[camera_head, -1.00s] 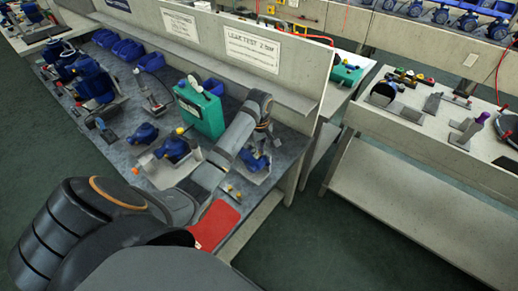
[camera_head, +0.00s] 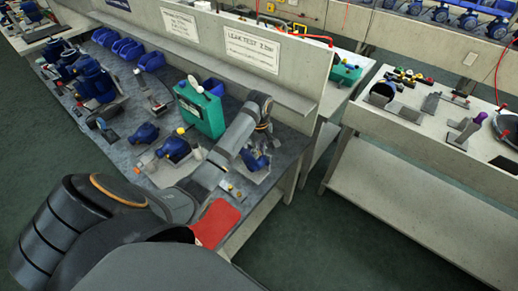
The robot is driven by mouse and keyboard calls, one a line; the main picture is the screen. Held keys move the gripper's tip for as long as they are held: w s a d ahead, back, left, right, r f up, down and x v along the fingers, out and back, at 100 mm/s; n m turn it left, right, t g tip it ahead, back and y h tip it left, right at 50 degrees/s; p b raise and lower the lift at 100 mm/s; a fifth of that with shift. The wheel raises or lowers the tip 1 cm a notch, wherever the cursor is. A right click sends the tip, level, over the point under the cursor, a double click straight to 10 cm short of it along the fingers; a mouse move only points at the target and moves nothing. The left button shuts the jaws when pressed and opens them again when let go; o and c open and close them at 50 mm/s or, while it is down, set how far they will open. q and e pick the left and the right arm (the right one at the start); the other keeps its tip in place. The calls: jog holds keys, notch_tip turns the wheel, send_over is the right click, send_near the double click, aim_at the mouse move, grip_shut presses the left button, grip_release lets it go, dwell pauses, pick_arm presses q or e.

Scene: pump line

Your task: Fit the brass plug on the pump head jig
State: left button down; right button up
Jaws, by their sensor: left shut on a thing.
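My left arm reaches across the bench, and its gripper (camera_head: 266,140) is at the right end, just above a blue pump head (camera_head: 256,161) on a grey jig plate (camera_head: 254,177). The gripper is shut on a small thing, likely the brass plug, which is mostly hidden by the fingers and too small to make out. I cannot tell whether it touches the pump head. My right gripper is not in view.
A second blue pump head (camera_head: 176,148) with a yellow cap stands on a plate to the left. A green tester (camera_head: 202,108) stands behind. A red mat (camera_head: 214,223) lies at the front edge. Small brass-coloured pieces (camera_head: 231,188) lie nearby. A shelf (camera_head: 225,75) runs along the back.

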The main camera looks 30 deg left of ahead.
pick_arm(q)
jog(key=shift+f, duration=0.2)
dwell(0.7)
jog(key=c, duration=1.2)
grip_release()
jog(key=shift+o, duration=0.3)
jog(key=o, duration=0.5)
jog(key=o, duration=0.6)
jog(key=shift+c, duration=0.2)
